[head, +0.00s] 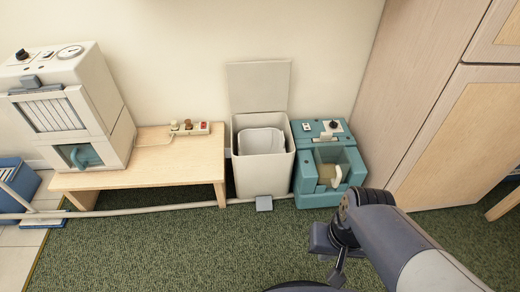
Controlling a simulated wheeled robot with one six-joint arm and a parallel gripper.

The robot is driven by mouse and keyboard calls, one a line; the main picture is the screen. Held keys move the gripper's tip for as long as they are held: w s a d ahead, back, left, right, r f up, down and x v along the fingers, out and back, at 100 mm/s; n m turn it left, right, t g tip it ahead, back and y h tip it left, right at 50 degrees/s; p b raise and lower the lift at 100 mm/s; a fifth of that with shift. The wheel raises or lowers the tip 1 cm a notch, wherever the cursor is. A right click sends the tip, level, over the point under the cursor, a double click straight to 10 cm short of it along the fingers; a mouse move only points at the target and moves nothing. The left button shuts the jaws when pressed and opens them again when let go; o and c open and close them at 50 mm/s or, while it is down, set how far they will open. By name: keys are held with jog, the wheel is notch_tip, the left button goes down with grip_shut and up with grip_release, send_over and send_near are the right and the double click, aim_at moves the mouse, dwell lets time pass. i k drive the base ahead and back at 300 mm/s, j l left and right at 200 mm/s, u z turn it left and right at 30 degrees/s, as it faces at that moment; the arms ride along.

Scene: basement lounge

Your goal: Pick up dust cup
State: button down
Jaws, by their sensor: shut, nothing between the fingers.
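A teal floor machine (333,139) stands on the carpet at right of centre. In its open front recess is a cup-like part with a cream handle (337,176); this may be the dust cup, but I cannot tell for sure. A white machine on the bench also has a teal handled part (84,156) behind its lower window. My gripper (337,279) is low in the head view, pointing down in front of the teal machine and apart from it. Its narrow fingers look shut and empty. Their tips are small and hard to make out.
A low wooden bench (150,172) carries the white machine (68,100) and small knobs. A pale wooden cabinet (410,100) closes off the right.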

aim_at(333, 161)
jog(key=i+j+z, duration=0.15)
jog(key=i, duration=0.25)
jog(key=i+z, duration=0.15)
jog(key=i, duration=0.25)
jog(key=i+j+z, duration=0.15)
jog(key=i+j, duration=0.1)
jog(key=i, duration=0.15)
